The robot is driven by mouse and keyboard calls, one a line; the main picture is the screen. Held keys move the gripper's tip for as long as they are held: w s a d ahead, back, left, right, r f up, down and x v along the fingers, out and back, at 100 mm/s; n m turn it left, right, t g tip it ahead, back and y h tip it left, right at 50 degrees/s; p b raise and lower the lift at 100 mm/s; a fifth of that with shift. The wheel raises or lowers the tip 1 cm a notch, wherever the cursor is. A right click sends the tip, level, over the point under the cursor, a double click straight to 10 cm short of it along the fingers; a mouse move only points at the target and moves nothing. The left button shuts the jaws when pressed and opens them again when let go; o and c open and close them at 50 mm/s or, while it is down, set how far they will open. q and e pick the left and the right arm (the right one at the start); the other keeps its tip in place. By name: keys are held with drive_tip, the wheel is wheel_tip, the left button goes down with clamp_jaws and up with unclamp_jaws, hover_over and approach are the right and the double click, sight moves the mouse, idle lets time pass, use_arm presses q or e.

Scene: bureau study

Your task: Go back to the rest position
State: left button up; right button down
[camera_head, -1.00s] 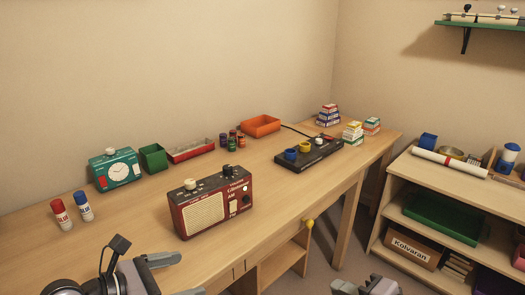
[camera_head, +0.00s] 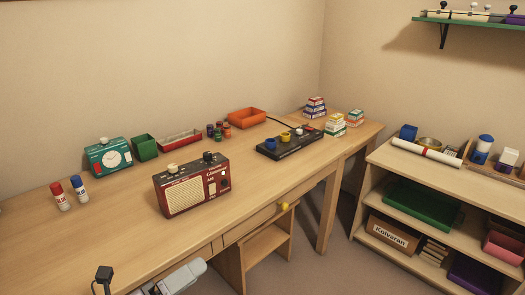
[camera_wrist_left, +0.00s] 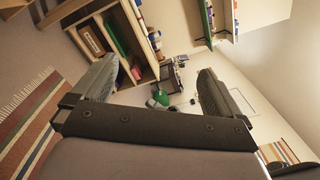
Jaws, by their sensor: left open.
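My left gripper (camera_head: 172,284) shows at the bottom of the head view, in front of the desk's near edge. In the left wrist view its two fingers (camera_wrist_left: 155,95) stand wide apart with nothing between them. It is clear of the desk (camera_head: 110,235) and of the red radio (camera_head: 193,187) that stands upright on the desk beyond it. My right gripper does not show in the head view now.
A shelf unit (camera_head: 470,186) stands at the right. A striped rug (camera_wrist_left: 32,125) lies on the floor.

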use_arm(q)
drive_tip(key=s+a+f+n+y+p, duration=0.1)
drive_tip(key=s+a+f+n+y, duration=0.1)
drive_tip(key=n, duration=0.8)
drive_tip(key=s+a+f+n+g+y+p, duration=0.1)
drive_tip(key=s+f+n+y, duration=0.4)
drive_tip(key=n, duration=0.5)
drive_tip(key=s+a+f+n+g+y+p, duration=0.1)
drive_tip(key=s+a+f+n+y+p, duration=0.1)
drive_tip(key=s+f+n, duration=0.4)
wheel_tip(320, 180, down, 3)
drive_tip(key=a+n+y, duration=0.1)
drive_tip(key=n, duration=0.4)
drive_tip(key=shift+s+a+y+p, duration=0.15)
drive_tip(key=shift+s+y+p, duration=0.1)
drive_tip(key=shift+y+p, duration=0.1)
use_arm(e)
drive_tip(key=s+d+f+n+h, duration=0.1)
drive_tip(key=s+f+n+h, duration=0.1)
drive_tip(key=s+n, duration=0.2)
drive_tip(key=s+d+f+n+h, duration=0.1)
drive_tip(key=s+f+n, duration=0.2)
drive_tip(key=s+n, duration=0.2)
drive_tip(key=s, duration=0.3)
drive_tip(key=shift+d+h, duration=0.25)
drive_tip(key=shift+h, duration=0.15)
use_arm(q)
drive_tip(key=shift+r, duration=0.15)
